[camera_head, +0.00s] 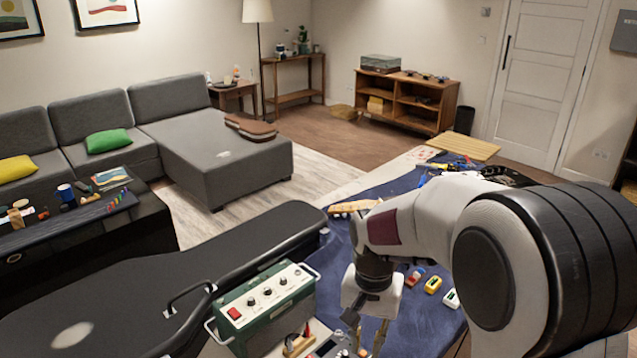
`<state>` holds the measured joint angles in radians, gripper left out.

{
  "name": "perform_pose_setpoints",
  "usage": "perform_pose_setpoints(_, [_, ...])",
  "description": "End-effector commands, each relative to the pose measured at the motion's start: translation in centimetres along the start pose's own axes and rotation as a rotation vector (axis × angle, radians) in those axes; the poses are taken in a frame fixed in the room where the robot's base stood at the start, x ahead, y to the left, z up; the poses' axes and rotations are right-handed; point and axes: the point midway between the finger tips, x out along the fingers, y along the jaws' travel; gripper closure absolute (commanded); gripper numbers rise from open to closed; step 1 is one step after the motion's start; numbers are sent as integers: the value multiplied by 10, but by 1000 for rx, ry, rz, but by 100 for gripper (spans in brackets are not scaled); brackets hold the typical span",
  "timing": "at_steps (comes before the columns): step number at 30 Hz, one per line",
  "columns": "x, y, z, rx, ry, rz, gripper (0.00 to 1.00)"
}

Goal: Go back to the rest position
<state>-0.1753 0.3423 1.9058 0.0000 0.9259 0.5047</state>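My gripper (366,335) hangs from my white and dark arm, low in the picture just right of centre. It points down over the front part of the blue mat (416,315). The finger parts show near the bottom edge, just right of the green amplifier-like box (266,305). Their tips are hard to make out, so I cannot tell whether they are open or shut. No held object is clearly visible. My arm hides much of the mat's right side.
A black guitar case (150,300) lies left of the green box. Small red, yellow and green-white items, including a yellow one (433,285), sit right of my gripper on the mat. A wooden board (464,147) lies at the far end. A grey sofa (215,160) stands beyond.

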Motion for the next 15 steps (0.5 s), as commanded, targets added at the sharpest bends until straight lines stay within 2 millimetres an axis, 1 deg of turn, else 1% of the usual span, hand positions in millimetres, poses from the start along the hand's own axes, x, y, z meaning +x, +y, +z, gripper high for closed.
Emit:
perform_pose_setpoints(1, [-7, 5, 6, -25, 9, -5, 81])
perform_pose_setpoints(6, [-26, 22, 25, -109, 33, -16, 81])
perform_pose_setpoints(15, [-55, 49, 58, -230, 86, -33, 81])
